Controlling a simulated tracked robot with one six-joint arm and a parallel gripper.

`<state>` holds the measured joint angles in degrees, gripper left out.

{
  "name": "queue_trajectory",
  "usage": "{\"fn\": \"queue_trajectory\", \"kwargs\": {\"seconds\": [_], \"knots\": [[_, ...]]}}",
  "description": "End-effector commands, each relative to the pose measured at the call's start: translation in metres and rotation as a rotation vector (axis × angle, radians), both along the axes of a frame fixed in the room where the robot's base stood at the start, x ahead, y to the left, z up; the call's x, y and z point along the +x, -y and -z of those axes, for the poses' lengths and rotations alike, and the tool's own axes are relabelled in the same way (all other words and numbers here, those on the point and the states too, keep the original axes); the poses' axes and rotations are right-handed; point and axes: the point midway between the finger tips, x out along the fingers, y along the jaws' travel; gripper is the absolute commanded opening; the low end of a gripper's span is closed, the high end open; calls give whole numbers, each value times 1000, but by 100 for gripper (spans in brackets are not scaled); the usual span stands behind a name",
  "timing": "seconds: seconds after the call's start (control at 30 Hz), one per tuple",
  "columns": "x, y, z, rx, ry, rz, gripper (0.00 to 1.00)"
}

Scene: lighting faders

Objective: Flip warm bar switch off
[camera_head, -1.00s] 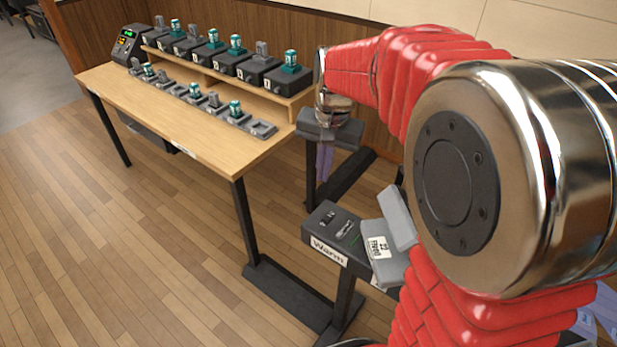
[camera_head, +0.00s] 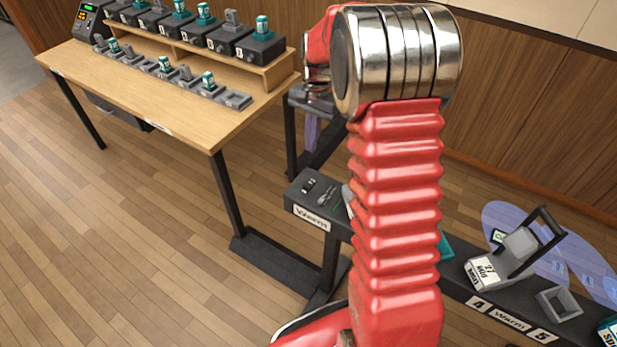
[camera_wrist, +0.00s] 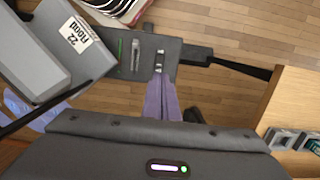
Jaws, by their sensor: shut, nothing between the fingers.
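The warm bar (camera_head: 318,205) is a dark bar with a white "Warm" label (camera_head: 311,219) at its left end. A small switch (camera_head: 308,186) with a pale part sits on top of that end. In the wrist view the switch (camera_wrist: 159,62) lies just beyond the fingertips. A grey lever (camera_wrist: 136,55) and a green mark sit beside it. My gripper (camera_wrist: 161,80) is shut and empty, its purple fingers pointing at the switch. Whether they touch it, I cannot tell. In the head view the purple fingers (camera_head: 312,130) show behind the bar end, partly hidden by my arm.
A grey lamp labelled "22 Flood" (camera_wrist: 78,40) stands close beside the controls. A "27" lamp (camera_head: 486,273) sits further right on the bar. A wooden table (camera_head: 140,95) with several dark boxes and teal pieces stands left. The wooden floor between is clear.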

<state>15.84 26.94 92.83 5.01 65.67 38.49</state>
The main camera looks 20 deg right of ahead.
Motion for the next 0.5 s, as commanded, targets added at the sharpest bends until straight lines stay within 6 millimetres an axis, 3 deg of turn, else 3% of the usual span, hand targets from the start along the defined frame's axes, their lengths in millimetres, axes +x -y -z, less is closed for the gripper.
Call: {"fn": "queue_trajectory", "kwargs": {"seconds": [0.27, 0.5], "knots": [[-1, -1, 10, 0, 0, -1, 0], [-3, -5, 41, 0, -2, -1, 0]]}}
